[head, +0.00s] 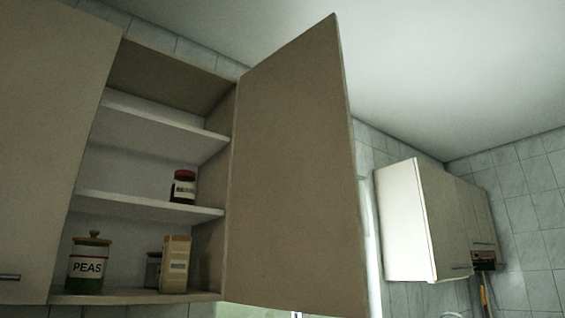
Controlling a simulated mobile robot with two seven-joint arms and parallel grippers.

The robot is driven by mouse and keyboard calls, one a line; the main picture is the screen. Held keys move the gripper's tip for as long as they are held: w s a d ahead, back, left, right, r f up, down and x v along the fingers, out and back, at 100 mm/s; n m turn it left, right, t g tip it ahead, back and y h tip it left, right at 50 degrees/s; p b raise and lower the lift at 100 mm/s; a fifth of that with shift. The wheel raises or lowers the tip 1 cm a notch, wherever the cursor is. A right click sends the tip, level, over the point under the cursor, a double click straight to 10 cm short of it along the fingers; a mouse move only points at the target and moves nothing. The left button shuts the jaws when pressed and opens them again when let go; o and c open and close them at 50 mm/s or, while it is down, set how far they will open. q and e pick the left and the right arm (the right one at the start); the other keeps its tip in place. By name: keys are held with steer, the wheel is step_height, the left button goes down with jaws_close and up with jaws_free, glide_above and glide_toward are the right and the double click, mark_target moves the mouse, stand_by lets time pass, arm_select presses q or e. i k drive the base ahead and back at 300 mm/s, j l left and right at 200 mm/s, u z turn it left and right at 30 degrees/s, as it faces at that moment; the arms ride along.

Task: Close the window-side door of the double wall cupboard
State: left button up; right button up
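The double wall cupboard fills the left half of the head view, seen from below. Its right-hand door (295,175) stands wide open and swings out toward me, hinged along the cupboard's right side; its inner face shows and no handle is visible on it. Its left-hand door (50,130) looks shut, with a bar handle (9,277) at the lower left edge. Bright window light shows behind and to the right of the open door, partly hidden by it. Neither of my grippers is in view.
Inside are shelves (150,206), a PEAS jar (88,265), a cardboard box (175,264), a dark jar with a red lid (183,187) and a partly hidden jar (153,270). Another wall cupboard (425,222) hangs on the tiled wall at right. The ceiling above is clear.

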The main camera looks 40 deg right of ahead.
mark_target(295, 239)
steer(key=l+u, duration=0.1)
steer(key=l, duration=0.4)
steer(key=k+l+u, duration=0.1)
steer(key=l, duration=0.4)
steer(key=k+l+u, duration=0.1)
steer(key=l, duration=0.4)
steer(key=k+l+u, duration=0.1)
steer(key=l, duration=0.4)
steer(key=k+l+u, duration=0.15)
steer(key=l, duration=0.3)
steer(key=k+l+u, duration=0.1)
steer(key=l, duration=0.35)
steer(key=k+l+u, duration=0.1)
steer(key=k+l, duration=0.2)
steer(key=l, duration=0.15)
steer(key=k+l+u, duration=0.1)
steer(key=l, duration=0.35)
steer(key=k, duration=0.05)
